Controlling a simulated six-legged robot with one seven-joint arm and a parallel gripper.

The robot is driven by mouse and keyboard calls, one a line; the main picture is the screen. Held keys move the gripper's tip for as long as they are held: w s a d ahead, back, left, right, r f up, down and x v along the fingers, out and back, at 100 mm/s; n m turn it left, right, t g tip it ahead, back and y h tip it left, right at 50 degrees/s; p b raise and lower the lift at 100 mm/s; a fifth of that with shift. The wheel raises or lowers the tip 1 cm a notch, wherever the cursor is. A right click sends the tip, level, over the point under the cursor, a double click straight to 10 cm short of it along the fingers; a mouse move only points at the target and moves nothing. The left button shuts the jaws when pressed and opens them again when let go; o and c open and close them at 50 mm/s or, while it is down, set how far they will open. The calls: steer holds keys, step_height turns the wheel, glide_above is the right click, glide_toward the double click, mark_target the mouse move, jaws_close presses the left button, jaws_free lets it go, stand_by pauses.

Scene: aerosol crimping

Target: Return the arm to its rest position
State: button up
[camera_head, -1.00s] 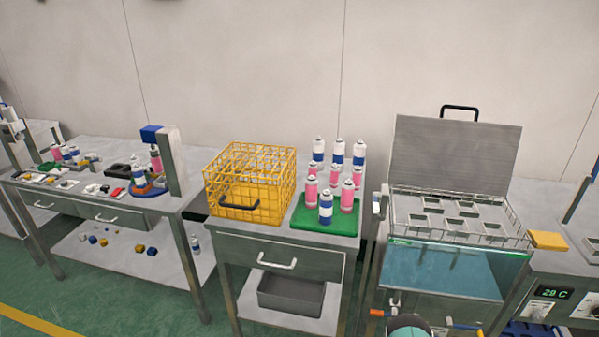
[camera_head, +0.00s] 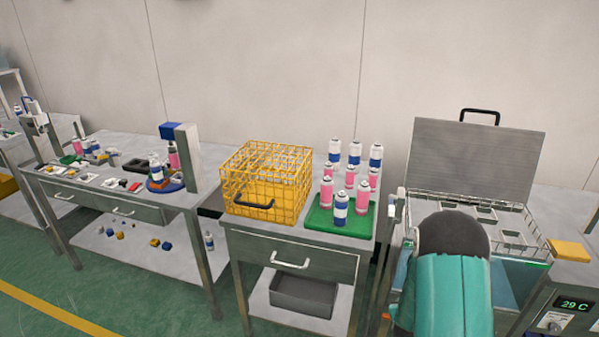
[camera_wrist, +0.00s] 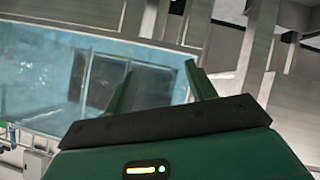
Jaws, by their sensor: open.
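My gripper (camera_wrist: 160,88) shows in the wrist view with its two green fingers spread apart and nothing between them. Beyond the fingers is the blue-tinted water bath (camera_wrist: 45,75), with dark shapes behind its surface. In the head view my teal and dark arm link rises at the lower right, in front of the bath (camera_head: 527,279), and hides much of its front. The gripper itself is not visible in the head view.
The bath's grey lid (camera_head: 475,165) stands open over a wire rack (camera_head: 515,222). Left of it, a table holds a yellow wire basket (camera_head: 265,180) and a green tray (camera_head: 322,215) with several cans. A workbench (camera_head: 120,210) stands further left. Green floor (camera_head: 150,300) is clear in front.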

steer(key=s+a+r+g+y, duration=0.15)
steer(key=a+r, duration=0.25)
steer(key=r, duration=0.5)
steer(key=s+a+r+y, duration=0.1)
steer(key=s+a+r, duration=0.25)
steer(key=r, duration=0.45)
steer(key=s+a+r+y, duration=0.1)
steer(key=a+r, duration=0.4)
steer(key=r, duration=0.4)
steer(key=s+a+r+g, duration=0.1)
steer(key=s+r, duration=0.3)
steer(key=s, duration=0.4)
steer(key=s+a+r+g+y, duration=0.1)
steer(key=s+a+r, duration=0.2)
steer(key=s, duration=0.5)
steer(key=s+a+r+g, duration=0.1)
steer(key=s+r, duration=0.3)
steer(key=s, duration=0.4)
steer(key=shift+s+a+r, duration=0.3)
steer(key=shift+s+a, duration=0.05)
steer(key=shift+a, duration=0.35)
